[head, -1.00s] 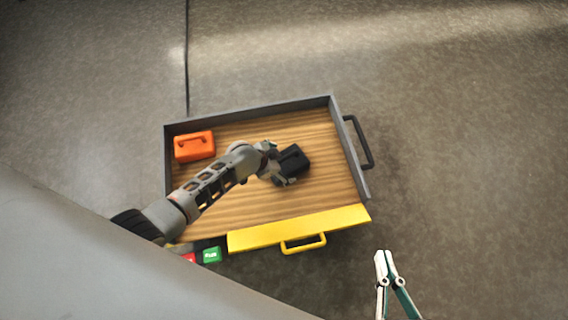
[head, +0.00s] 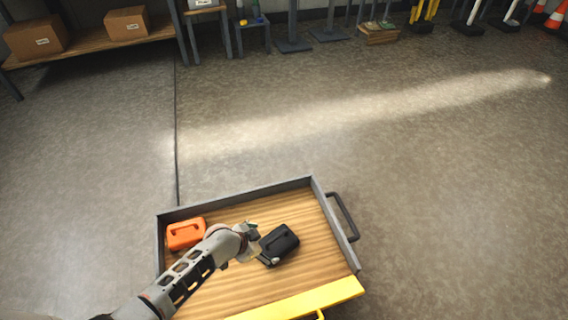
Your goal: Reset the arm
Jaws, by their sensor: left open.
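My left arm comes in from the lower left over a wooden-topped cart with a grey rim (head: 240,192). My left gripper (head: 262,246) is open beside a black case (head: 280,242) that rests on the cart top. The fingers are close to the case's left side; I cannot tell whether they touch it. An orange case (head: 186,233) sits at the cart's left back corner. My right gripper is not in view.
The cart has a black handle (head: 345,217) on its right and a yellow front edge (head: 305,302). Open concrete floor lies behind and to the right. A shelf with cardboard boxes (head: 127,23) stands at the far left; stands and traffic cones (head: 556,15) line the back.

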